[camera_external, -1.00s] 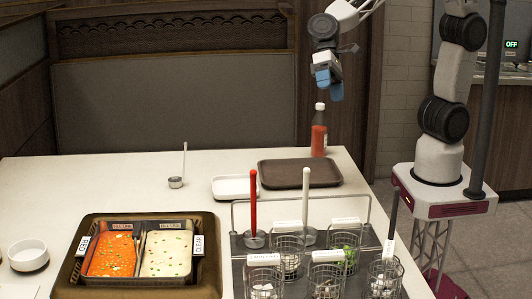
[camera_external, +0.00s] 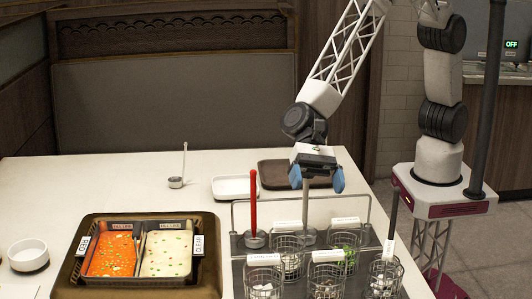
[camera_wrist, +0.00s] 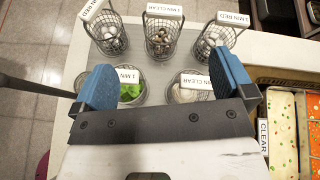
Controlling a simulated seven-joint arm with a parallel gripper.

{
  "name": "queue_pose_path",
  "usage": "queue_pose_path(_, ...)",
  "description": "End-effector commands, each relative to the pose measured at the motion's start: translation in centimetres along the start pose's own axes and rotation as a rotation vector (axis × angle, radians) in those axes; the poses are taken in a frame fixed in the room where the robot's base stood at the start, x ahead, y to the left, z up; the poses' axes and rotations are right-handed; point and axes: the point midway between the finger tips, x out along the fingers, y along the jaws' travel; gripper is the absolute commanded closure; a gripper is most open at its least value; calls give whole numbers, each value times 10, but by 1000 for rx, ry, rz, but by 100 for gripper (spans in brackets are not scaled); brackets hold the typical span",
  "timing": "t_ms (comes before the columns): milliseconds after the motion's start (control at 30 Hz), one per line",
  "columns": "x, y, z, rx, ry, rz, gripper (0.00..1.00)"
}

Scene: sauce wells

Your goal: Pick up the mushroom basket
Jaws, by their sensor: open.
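My gripper (camera_external: 318,182) is open and empty above the back of the basket rack, with blue fingers spread apart. In the wrist view my gripper (camera_wrist: 164,76) frames the two back baskets from above. The front middle wire basket (camera_external: 327,284) holds small brown and pale pieces that look like mushrooms, though they are too small to be sure. It also shows in the wrist view (camera_wrist: 161,44), at the middle of the far row, beyond the fingertips. Its label there reads "1 MIN CLEAR".
Other baskets surround it: greens (camera_external: 346,258), pale food at back left (camera_external: 289,262), front left (camera_external: 263,289) and front right (camera_external: 384,280). A red-handled ladle (camera_external: 253,205) stands upright nearby. The two-part soup pot (camera_external: 205,265) is at left.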

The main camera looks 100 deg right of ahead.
Motion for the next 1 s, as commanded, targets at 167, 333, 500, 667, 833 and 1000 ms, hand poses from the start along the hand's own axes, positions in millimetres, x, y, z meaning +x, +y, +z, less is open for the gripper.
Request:
queue_pose_path(167,64,0,-12,137,-37,-22,0)
queue_pose_path(333,99,2,-21,220,-56,-39,0)
queue_pose_path(500,113,2,-24,255,-65,-48,0)
queue_pose_path(667,115,2,-24,260,-66,-49,0)
queue_pose_path(833,115,3,-24,260,-66,-49,0)
queue_pose_path(1000,119,3,-24,259,-66,-48,0)
